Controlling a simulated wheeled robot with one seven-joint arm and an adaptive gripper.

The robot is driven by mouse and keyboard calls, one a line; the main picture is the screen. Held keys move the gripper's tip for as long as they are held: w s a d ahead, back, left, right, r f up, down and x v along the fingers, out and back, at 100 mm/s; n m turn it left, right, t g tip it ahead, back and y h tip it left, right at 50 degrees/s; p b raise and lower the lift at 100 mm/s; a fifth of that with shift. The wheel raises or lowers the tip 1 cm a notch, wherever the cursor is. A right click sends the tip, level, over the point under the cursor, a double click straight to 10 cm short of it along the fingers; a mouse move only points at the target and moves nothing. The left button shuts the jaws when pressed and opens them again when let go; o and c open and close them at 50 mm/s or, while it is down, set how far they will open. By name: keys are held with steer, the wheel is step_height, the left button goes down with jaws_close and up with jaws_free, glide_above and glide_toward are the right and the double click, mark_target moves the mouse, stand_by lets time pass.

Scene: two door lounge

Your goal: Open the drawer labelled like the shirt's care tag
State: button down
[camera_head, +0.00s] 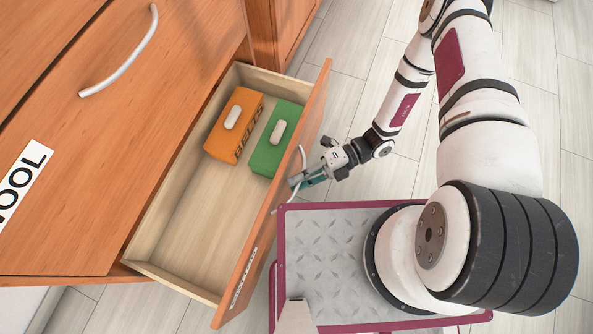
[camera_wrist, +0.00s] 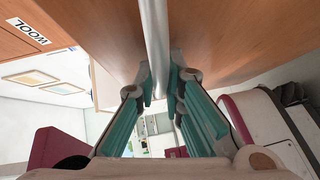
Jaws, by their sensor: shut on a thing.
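A wooden drawer (camera_head: 190,225) stands pulled out from the cabinet, with its inside showing. A label (camera_head: 243,278) is on its front, too slanted to read surely. My gripper (camera_head: 297,182) is at the front's metal handle (camera_head: 303,155), shut on it. In the wrist view the handle (camera_wrist: 154,40) runs between my gripper's fingers (camera_wrist: 162,82). A label reading WOOL (camera_head: 22,184) is on the wooden front at left, which has its own handle (camera_head: 122,60); the label also shows in the wrist view (camera_wrist: 28,30). The shirt and its care tag are not in view.
An orange box (camera_head: 222,120) marked BELTS and a green box (camera_head: 268,150), each with a pale knob, sit at the far end of the open drawer. Another wooden piece (camera_head: 283,30) stands behind. Tiled floor (camera_head: 350,60) is clear beyond my arm.

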steer(key=shift+w, duration=0.1)
steer(key=c, duration=1.7)
jaws_free()
steer(key=shift+o, duration=0.2)
steer(key=v, duration=1.2)
